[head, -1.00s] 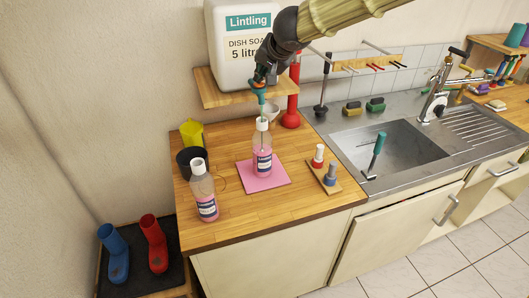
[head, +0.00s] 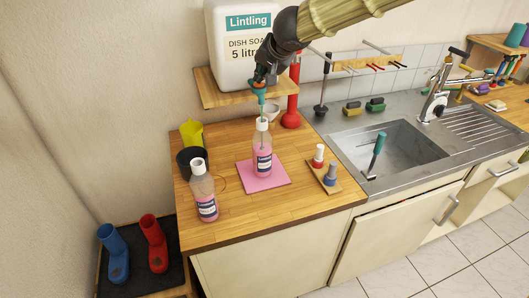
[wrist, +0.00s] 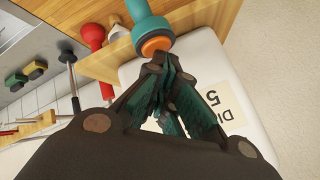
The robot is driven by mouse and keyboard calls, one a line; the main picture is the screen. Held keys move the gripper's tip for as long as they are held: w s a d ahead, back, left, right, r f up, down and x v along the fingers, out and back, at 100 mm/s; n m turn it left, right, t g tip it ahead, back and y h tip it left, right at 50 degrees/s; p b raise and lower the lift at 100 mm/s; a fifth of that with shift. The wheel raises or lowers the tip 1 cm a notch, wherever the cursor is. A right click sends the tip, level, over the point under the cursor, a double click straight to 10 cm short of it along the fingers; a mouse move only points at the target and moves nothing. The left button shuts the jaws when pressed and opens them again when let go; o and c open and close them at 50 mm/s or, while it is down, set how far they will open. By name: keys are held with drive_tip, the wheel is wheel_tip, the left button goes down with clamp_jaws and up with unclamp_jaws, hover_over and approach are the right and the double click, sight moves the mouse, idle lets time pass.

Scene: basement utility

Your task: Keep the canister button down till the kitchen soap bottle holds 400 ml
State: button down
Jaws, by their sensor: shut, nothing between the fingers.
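The white dish soap canister (head: 228,45) stands on a wooden shelf. Its teal tap (head: 259,86) points down above the kitchen soap bottle (head: 262,160), which stands upright and uncapped on a pink mat (head: 279,182). Pink liquid fills the lower part of the bottle; a thin line shows inside it above the liquid. Volume marks are too small to read. My gripper (head: 261,73) is shut and empty at the top of the tap. In the wrist view its fingertips (wrist: 161,62) meet the orange button (wrist: 155,43); how far it is pressed cannot be told.
A second soap bottle (head: 203,191) stands at the left front of the counter, by a dark pot (head: 190,160) and a yellow container (head: 191,133). A small board with red and blue-grey tops (head: 325,174) lies right of the mat. The sink (head: 385,150) is further right.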

drive_tip(key=shift+r, duration=0.1)
idle(0.7)
drive_tip(key=shift+r, duration=0.8)
drive_tip(key=shift+r, duration=0.1)
drive_tip(key=shift+r+p, duration=1.35)
drive_tip(key=shift+r, duration=1.05)
drive_tip(key=shift+d, duration=0.1)
